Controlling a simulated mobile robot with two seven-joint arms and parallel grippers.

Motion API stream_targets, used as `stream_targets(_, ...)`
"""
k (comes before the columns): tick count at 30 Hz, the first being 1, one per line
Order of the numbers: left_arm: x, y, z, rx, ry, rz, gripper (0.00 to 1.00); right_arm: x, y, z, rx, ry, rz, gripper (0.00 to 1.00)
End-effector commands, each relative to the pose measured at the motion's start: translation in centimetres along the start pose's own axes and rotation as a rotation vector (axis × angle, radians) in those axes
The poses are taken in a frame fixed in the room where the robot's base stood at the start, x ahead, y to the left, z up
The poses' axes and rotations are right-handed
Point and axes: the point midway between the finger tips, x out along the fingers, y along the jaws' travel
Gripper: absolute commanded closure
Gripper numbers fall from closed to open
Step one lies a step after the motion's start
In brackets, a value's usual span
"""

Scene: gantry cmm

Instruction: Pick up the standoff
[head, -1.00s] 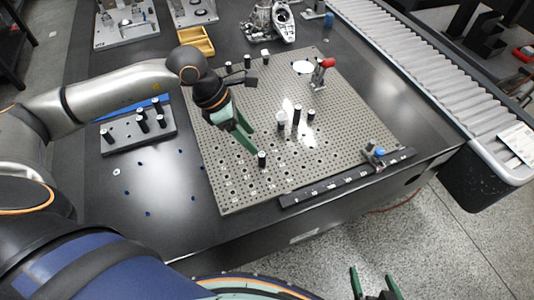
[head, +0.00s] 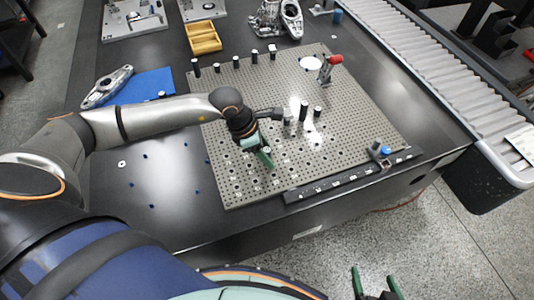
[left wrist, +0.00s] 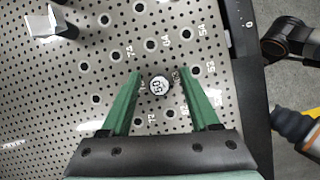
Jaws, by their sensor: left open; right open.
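In the head view my left gripper (head: 266,158) is open, low over the front part of the plate, and hides that standoff. Other dark standoffs with pale tops (head: 303,111) stand near the plate's middle, and several more line its back edge. My right gripper (head: 375,284) is open and empty, low in the head view, away from the table.
A red-handled clamp (head: 331,66) stands on the plate's far right. A black rail (head: 340,179) with a small blue-topped fixture (head: 380,152) runs along the front right edge. A roller conveyor (head: 440,85) lies to the right.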

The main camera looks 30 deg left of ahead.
Motion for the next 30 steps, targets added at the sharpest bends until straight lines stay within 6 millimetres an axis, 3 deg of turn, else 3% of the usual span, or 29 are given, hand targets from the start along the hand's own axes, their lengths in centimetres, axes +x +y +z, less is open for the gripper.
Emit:
stream_targets(8,0.43,0.0,0.0,0.001,0.0,0.0,0.38,0.03,0.06,0.12,0.0,-0.002,0.001,0.0)
stream_targets(24,0.39,0.0,0.0,0.0,0.0,0.0,0.98,0.04,0.09,0.16,0.0,-0.003,0.001,0.0)
stream_targets(30,0.38,0.01,0.0,0.0,0.0,0.0,1.0,0.04,0.09,0.16,0.0,-0.003,0.001,0.0)
